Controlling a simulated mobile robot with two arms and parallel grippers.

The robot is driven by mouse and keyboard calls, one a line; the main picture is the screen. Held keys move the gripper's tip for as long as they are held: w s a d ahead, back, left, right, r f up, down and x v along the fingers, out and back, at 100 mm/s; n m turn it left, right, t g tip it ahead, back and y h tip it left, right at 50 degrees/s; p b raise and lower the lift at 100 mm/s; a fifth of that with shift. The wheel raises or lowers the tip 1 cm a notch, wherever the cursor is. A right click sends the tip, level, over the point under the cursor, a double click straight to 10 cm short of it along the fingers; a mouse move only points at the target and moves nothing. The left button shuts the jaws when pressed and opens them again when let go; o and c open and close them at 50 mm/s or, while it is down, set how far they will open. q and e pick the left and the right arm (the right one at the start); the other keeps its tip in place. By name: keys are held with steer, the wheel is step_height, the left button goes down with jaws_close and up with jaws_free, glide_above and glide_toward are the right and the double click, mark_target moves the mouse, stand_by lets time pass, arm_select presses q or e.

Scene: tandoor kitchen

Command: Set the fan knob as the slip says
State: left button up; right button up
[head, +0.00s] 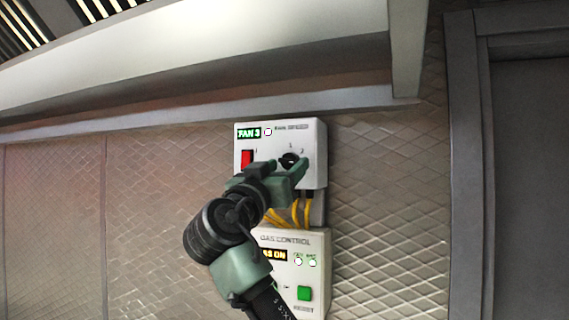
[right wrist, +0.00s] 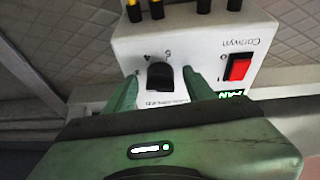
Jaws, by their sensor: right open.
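In the right wrist view the knob (right wrist: 160,76) shows upside down between my fingers. My right gripper (head: 288,165) is open, with one finger on each side of the knob; a gap shows on both sides in the right wrist view (right wrist: 160,84). No slip is in view. My left gripper is out of view.
A red rocker switch (head: 246,158) is beside the knob. Yellow cables (head: 300,212) run below the box to a gas control box (head: 318,262) with a green button (head: 304,293). A metal hood (head: 250,55) overhangs above. The wall to the right is clear up to a dark frame.

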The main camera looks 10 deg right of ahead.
steer(key=shift+s+a, duration=0.1)
steer(key=shift+a, duration=0.05)
steer(key=shift+s, duration=0.1)
jaws_close()
steer(key=shift+f+n+t+b, duration=0.1)
steer(key=shift+n+t+b, duration=0.3)
steer(key=shift+n+b, duration=0.35)
steer(key=n+y+b, duration=0.1)
steer(key=n, duration=0.1)
steer(key=n+t+y+b, duration=0.1)
steer(key=n, duration=0.1)
steer(key=shift+s+d+n+y, duration=0.15)
steer(key=shift+d+n+y, duration=0.05)
steer(key=shift+n+y, duration=0.2)
steer(key=n+y+b, duration=0.1)
steer(key=n, duration=0.2)
steer(key=shift+d+n+y, duration=0.15)
steer(key=shift+n+y, duration=0.1)
steer(key=shift+y, duration=0.05)
steer(key=shift+d+r+n+t+y+b, duration=0.1)
steer(key=shift+r+n+t+y+b, duration=0.1)
steer(key=shift+n+y, duration=0.65)
steer(key=shift+r+n+t+y+b, duration=0.1)
steer(key=shift+n+t+y, duration=0.2)
steer(key=shift+n, duration=1.05)
